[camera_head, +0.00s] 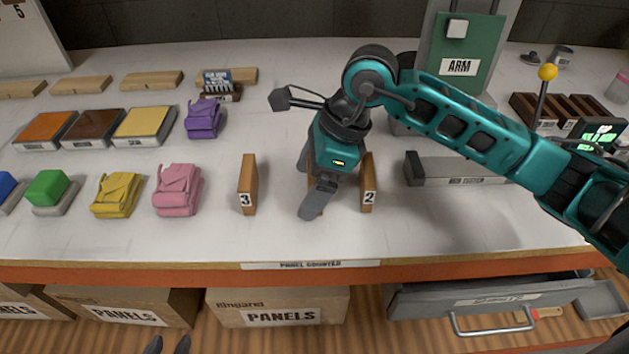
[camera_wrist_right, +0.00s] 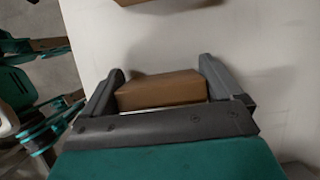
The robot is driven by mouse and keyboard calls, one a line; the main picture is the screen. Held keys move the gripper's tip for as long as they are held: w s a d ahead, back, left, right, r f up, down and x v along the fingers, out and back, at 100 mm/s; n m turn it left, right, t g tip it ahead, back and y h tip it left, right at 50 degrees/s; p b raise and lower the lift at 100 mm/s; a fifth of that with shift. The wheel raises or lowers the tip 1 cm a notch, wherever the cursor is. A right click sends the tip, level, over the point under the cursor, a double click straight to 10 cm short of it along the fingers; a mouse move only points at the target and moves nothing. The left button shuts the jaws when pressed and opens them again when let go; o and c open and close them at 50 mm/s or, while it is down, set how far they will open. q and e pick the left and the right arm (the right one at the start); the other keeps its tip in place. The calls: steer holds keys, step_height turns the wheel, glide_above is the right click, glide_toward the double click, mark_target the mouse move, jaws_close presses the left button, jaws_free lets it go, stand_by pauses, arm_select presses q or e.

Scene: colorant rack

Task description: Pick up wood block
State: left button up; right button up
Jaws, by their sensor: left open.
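A wood block (camera_wrist_right: 160,90) lies between the two fingers of my right gripper (camera_wrist_right: 162,80) in the right wrist view. The fingers flank its ends closely; contact is unclear. In the head view my right gripper (camera_head: 320,200) is low over the table and hides most of this block. A wood block marked 3 (camera_head: 248,184) stands upright to its left. A wood block marked 2 (camera_head: 368,184) stands just to its right. My left gripper (camera_head: 168,346) shows only as two dark, parted fingertips at the bottom edge, well away from the blocks.
Pink (camera_head: 177,190), yellow (camera_head: 117,195) and purple (camera_head: 203,118) pouches stand to the left on the white table (camera_head: 275,238). A grey bar (camera_head: 460,170) lies to the right. Below, a drawer (camera_head: 490,308) is open beside boxes labelled PANELS (camera_head: 278,308).

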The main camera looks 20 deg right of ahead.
steer(key=c, duration=0.6)
steer(key=shift+r, duration=0.1)
